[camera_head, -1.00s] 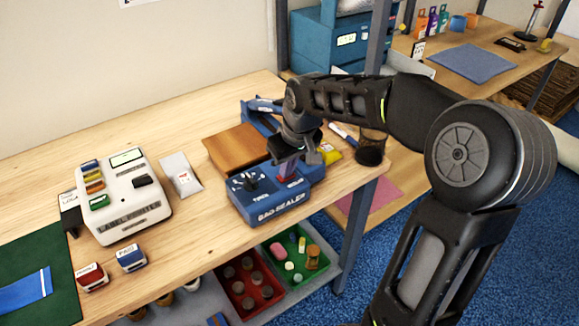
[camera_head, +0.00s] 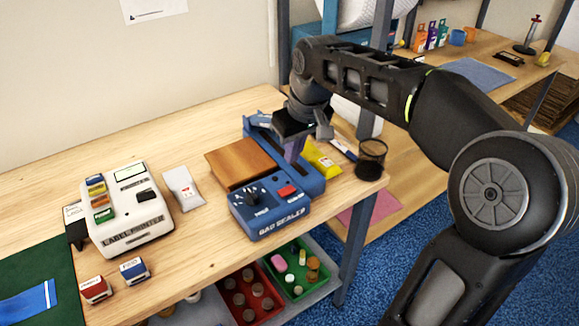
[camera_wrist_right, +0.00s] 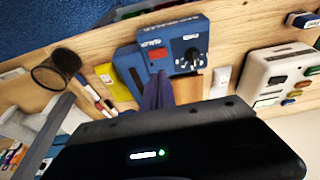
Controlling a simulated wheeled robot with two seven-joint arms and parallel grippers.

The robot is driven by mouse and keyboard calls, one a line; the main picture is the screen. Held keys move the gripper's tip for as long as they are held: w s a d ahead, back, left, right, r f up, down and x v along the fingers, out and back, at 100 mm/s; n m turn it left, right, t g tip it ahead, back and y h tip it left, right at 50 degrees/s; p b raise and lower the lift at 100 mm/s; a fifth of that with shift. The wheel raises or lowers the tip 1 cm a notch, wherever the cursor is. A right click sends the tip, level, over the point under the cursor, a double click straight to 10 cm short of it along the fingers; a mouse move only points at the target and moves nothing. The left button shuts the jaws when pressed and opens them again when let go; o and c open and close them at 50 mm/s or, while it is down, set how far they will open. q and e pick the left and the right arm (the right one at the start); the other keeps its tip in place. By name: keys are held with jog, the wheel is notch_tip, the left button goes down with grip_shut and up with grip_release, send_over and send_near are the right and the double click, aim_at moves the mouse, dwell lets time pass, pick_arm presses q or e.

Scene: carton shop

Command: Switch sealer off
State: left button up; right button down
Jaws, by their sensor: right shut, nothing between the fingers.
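The blue bag sealer (camera_head: 268,216) stands on the wooden table, with a black knob (camera_head: 252,195) and a red switch (camera_head: 287,191) on its front panel. In the right wrist view the sealer (camera_wrist_right: 180,28) shows with the red switch (camera_wrist_right: 157,55) and the black knob (camera_wrist_right: 191,57). Whether the switch is on or off is too small to tell. My right gripper (camera_head: 291,150) is shut and empty, above and behind the red switch and apart from it. Its fingers (camera_wrist_right: 158,90) also show in the right wrist view. My left gripper is out of view.
A label printer (camera_head: 125,215) and a grey pouch (camera_head: 184,188) stand left of the sealer. A brown board (camera_head: 238,160) lies behind its panel. A yellow packet (camera_head: 322,160) and a dark mesh cup (camera_head: 371,160) are at the right.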

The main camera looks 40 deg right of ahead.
jog(key=shift+v, duration=1.25)
jog(key=w+g+p, duration=0.1)
jog(key=p, duration=0.1)
jog(key=w+d+g+p, duration=0.1)
jog(key=p, duration=0.1)
jog(key=w+g+p, duration=0.1)
jog(key=p, duration=0.1)
jog(key=shift+w+d+r, duration=0.1)
jog(key=shift+w+d, duration=0.2)
